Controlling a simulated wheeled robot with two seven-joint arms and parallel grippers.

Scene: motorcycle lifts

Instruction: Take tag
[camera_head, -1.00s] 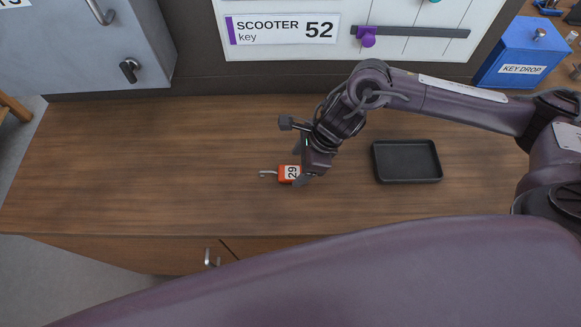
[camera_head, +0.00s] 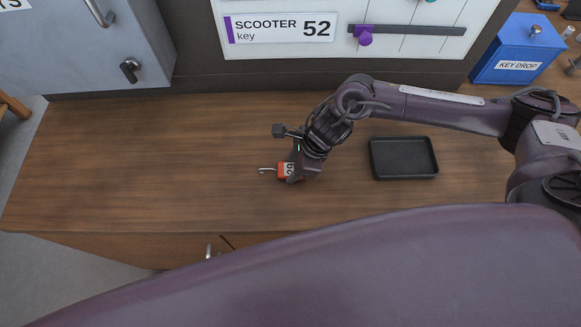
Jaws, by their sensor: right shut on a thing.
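The orange tag (camera_head: 282,170) has a white label with a number, partly covered now, and a grey metal hook at its left end. It lies at the middle of the wooden counter. My right gripper (camera_head: 291,172) is over the tag's right part, shut on it, with the hook end sticking out to the left. The gripper hides the tag's right side. My left gripper is not in view.
A black empty tray (camera_head: 404,158) lies on the wooden counter (camera_head: 150,165) right of the gripper. A blue key drop box (camera_head: 519,50) stands at the back right. A grey cabinet (camera_head: 75,50) is at the back left. The counter's left part is clear.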

